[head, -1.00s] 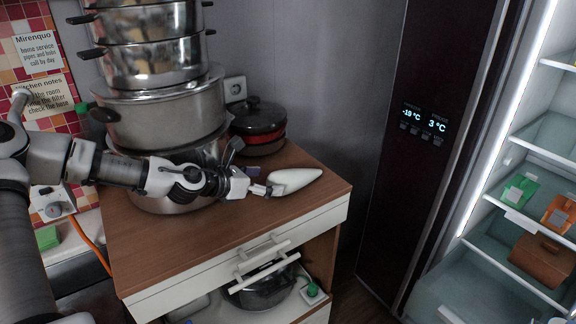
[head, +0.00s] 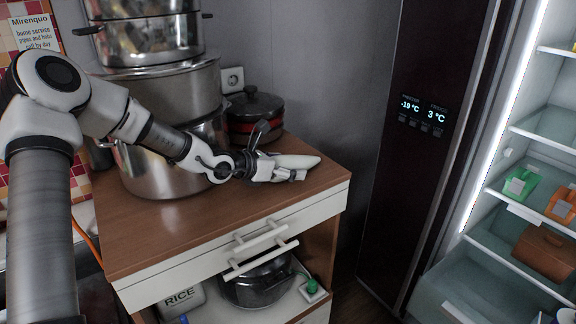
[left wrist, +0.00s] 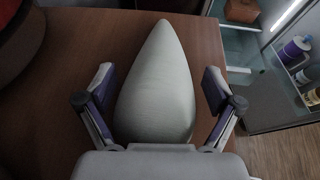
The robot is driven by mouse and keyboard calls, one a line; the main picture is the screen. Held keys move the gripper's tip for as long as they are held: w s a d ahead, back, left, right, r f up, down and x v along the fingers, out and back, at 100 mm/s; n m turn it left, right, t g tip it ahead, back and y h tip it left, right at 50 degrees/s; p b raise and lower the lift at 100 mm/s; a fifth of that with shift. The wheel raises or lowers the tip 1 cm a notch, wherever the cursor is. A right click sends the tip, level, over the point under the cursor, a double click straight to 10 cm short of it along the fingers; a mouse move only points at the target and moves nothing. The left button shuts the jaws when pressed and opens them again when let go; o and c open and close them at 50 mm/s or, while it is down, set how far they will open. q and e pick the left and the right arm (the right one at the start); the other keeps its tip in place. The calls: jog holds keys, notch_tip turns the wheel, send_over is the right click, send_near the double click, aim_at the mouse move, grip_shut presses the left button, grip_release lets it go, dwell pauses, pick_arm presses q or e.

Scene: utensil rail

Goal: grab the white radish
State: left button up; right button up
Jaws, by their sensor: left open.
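The white radish (head: 300,160) lies on the brown wooden cabinet top, near its right end. In the left wrist view the radish (left wrist: 158,85) fills the middle, its pointed end facing away from the gripper. My left gripper (head: 290,171) is open at the radish. In the left wrist view its two fingers (left wrist: 158,88) stand on either side of the radish, with a gap visible on each side. The radish's near end is hidden behind the gripper body. My right gripper is not in view.
A tall stack of steel pots (head: 150,90) stands on the cabinet top (head: 190,230) at the left. A dark pot with a red band (head: 256,115) stands behind the gripper. The fridge (head: 420,190) is at the right, with lit shelves. The front of the cabinet top is clear.

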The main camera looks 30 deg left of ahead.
pick_arm(q)
jog(key=shift+w+f, duration=0.15)
jog(key=shift+w, duration=0.1)
jog(key=shift+a, duration=0.1)
jog(key=shift+s, duration=0.3)
jog(key=c, duration=1.6)
jog(key=shift+w, duration=0.1)
